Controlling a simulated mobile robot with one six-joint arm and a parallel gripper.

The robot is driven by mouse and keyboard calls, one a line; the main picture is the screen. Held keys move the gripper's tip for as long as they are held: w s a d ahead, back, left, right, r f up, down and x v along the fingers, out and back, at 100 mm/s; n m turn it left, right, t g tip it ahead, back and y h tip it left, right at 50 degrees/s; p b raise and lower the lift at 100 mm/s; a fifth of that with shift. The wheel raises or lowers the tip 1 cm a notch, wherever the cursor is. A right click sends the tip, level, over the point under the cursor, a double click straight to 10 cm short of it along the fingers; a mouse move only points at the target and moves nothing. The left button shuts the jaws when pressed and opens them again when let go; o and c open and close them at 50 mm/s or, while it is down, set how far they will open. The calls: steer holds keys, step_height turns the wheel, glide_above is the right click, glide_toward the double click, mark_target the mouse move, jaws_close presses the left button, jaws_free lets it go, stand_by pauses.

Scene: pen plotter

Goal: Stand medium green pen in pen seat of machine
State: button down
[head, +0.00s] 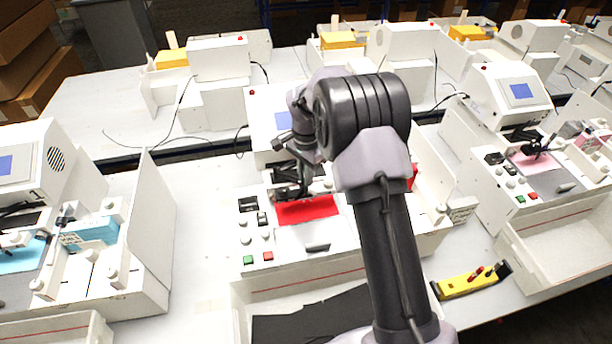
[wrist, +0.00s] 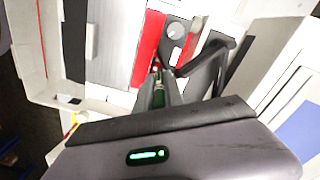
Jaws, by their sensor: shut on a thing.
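My gripper (head: 287,188) is over the centre machine (head: 290,258), close above its red sheet (head: 308,210). In the wrist view the fingers (wrist: 172,85) point toward the red sheet (wrist: 150,40) and a round white knob (wrist: 176,31). They are shut on a slim thing with a dark green part, the medium green pen (wrist: 158,95). Most of the pen is hidden by the fingers. I cannot make out the pen seat, or whether the pen touches it; the dark arm parts cover that area in the head view.
The machine has side walls and a screen housing behind the sheet. Similar machines stand left (head: 95,262) and right (head: 520,165). Bare table (head: 195,215) shows on the left.

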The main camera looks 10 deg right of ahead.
steer(key=shift+s+f, duration=0.2)
steer(key=shift+s, duration=0.05)
steer(key=shift+w+f+b, duration=0.1)
steer(key=shift+f+b, duration=0.2)
steer(key=shift+b, duration=0.05)
steer(key=shift+f, duration=0.15)
steer(key=shift+f, duration=0.1)
steer(key=shift+f+b, duration=0.35)
steer(key=shift+b, duration=0.15)
steer(key=shift+f+b, duration=0.65)
steer(key=shift+f, duration=0.15)
steer(key=c, duration=1.4)
jaws_free()
steer(key=shift+o, duration=0.2)
step_height(320, 180, up, 18)
steer(key=p, duration=0.2)
steer(key=shift+f+p, duration=0.2)
steer(key=shift+p, duration=0.15)
